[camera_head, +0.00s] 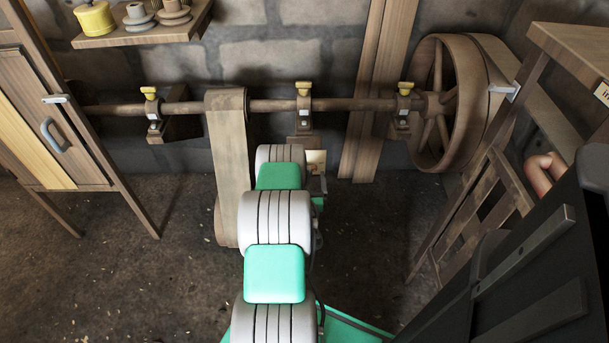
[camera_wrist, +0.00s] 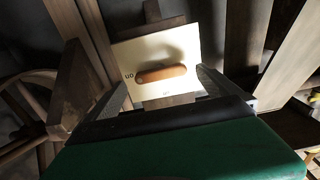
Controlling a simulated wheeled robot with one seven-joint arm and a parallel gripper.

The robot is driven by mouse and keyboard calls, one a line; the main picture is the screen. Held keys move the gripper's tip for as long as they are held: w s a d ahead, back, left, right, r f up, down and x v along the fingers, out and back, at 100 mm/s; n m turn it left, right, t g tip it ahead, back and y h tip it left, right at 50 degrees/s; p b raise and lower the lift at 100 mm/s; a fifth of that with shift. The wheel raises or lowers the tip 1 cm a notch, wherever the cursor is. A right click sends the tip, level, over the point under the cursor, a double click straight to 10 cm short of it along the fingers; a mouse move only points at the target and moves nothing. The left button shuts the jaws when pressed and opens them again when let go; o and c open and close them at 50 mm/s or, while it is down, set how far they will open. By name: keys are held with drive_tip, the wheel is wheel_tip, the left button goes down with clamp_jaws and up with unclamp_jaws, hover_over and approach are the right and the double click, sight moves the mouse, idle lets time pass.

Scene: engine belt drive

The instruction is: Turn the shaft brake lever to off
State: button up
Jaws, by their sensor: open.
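The shaft brake lever shows in the wrist view as a rounded orange-brown wooden handle (camera_wrist: 162,74) across a cream label plate (camera_wrist: 150,52). Lettering that looks like an upside-down "on" is at the plate's left edge; a smaller mark below the handle is unreadable. My gripper (camera_wrist: 163,80) is open, with one dark finger on each side of the handle's ends. I cannot tell whether either finger touches it. In the head view the pale plate (camera_head: 316,158) shows just right of my arm, below the middle shaft bearing; the lever and fingertips are mostly hidden there.
A long shaft (camera_head: 350,105) runs along the stone wall through bearings with yellow caps. A wide flat belt (camera_head: 231,150) hangs left of my arm. A large wheel (camera_head: 437,100) and a wooden frame (camera_head: 470,215) stand at right. Leaning boards (camera_head: 375,110) are close to the plate's right.

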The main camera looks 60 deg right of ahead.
drive_tip(key=shift+x, duration=1.65)
drive_tip(key=c, duration=1.3)
